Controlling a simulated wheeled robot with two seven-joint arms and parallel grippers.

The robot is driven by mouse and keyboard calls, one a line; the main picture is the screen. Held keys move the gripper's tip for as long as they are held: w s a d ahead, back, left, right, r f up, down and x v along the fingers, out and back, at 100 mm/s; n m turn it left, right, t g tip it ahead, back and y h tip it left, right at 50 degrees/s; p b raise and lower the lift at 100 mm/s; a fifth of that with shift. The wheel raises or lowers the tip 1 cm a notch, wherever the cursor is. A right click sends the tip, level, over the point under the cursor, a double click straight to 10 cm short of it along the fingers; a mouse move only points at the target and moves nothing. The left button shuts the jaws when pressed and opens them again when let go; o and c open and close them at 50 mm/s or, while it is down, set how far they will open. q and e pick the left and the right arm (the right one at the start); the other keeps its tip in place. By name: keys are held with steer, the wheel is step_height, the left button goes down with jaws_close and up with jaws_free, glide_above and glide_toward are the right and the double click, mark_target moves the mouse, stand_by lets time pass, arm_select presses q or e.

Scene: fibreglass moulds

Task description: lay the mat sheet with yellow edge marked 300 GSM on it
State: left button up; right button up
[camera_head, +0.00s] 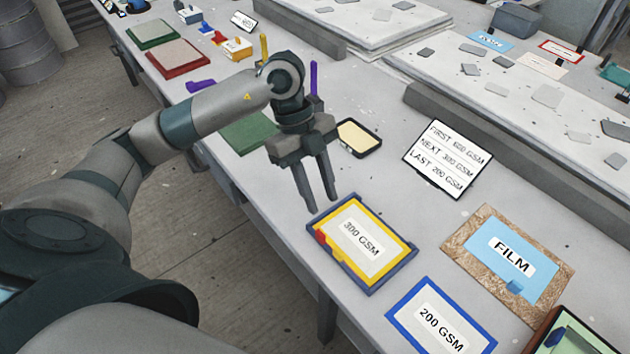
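The mat sheet with yellow edge marked 300 GSM (376,231) lies flat in a dark blue-grey tray (400,270) near the front edge of the table. A red tab (321,238) shows at the sheet's left corner. My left gripper (321,204) points down just behind and left of this sheet. Its two fingers are apart with nothing between them, and it appears clear of the sheet. My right gripper is not in view.
A blue-edged 200 GSM sheet (400,307) and a FILM sheet (486,233) on a brown board (462,242) lie nearby. A sign (447,158) listing GSM weights and a black-rimmed tray (372,149) stand behind. A green sheet (243,134) lies beyond my arm.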

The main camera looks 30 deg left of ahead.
arm_select(q)
steer(key=shift+v, duration=1.7)
